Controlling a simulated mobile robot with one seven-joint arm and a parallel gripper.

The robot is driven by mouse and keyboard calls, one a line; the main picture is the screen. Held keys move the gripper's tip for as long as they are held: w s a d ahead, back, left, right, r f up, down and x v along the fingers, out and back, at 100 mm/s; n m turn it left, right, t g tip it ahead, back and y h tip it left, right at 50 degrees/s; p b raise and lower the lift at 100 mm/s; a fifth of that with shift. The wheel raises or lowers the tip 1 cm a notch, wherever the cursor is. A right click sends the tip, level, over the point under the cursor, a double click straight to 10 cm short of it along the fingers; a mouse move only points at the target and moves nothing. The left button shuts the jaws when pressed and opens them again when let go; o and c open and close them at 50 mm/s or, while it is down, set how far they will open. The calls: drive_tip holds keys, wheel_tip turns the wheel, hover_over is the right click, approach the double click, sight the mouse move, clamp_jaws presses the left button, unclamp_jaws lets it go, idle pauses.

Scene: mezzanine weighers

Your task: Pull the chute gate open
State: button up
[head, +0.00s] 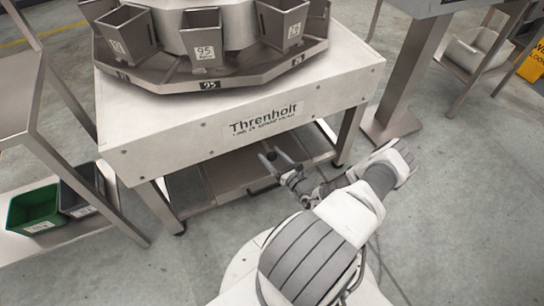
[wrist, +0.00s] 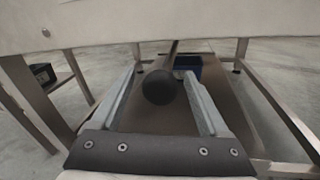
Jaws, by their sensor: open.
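A dark round knob (wrist: 158,87) shows in the wrist view under the white front panel, with a rod running back behind it. It looks like the handle of the chute gate; the gate itself cannot be made out. My gripper (wrist: 163,72) is open, with one finger on each side of the knob and visible gaps between. In the head view my gripper (head: 270,156) is just below the front edge of the white weigher table (head: 350,78) marked Threnholt. There the knob cannot be told apart from the fingers.
A ring of grey buckets (head: 207,50) stands on the weigher. A blue bin (wrist: 187,65) sits beyond the knob under the table. Metal table legs (head: 160,205) flank the space. A green bin (head: 34,210) is on a left shelf; a grey post (head: 405,85) stands right.

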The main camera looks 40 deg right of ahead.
clamp_jaws()
idle(0.4)
idle(1.0)
